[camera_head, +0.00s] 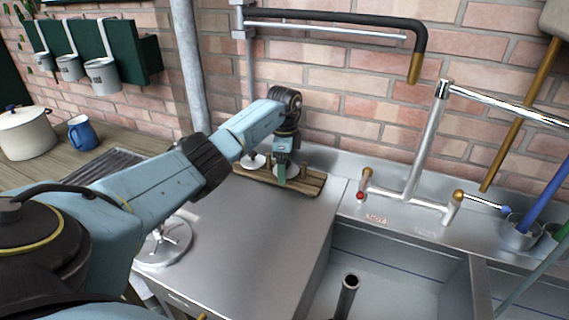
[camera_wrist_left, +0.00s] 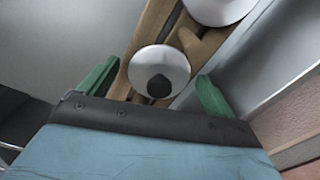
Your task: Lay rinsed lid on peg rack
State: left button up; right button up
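The wooden peg rack (camera_head: 312,186) lies on the steel counter against the back wall. Two pale round lids show on it: one (camera_head: 253,161) at the left, one (camera_head: 287,171) under my left gripper (camera_head: 282,172). In the left wrist view a white lid with a dark round knob (camera_wrist_left: 172,60) lies on the wooden rack (camera_wrist_left: 146,36), and another white lid (camera_wrist_left: 220,8) is at the top edge. My left gripper's green fingers (camera_wrist_left: 156,88) are wide apart on either side of the near lid, with visible gaps. My right gripper is out of view.
A steel sink (camera_head: 400,268) with a standpipe (camera_head: 347,292) and tap (camera_head: 425,160) is at the right. A round metal lid-like piece (camera_head: 165,243) is at the counter's left edge, partly behind my arm. The counter's middle (camera_head: 255,225) is clear.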

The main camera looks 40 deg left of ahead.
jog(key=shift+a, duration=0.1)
pick_arm(q)
notch_tip(320, 180, up, 12)
jog(key=p, duration=0.1)
jog(key=shift+p, duration=0.35)
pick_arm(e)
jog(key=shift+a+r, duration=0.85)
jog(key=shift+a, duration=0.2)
pick_arm(q)
jog(key=shift+r, duration=0.1)
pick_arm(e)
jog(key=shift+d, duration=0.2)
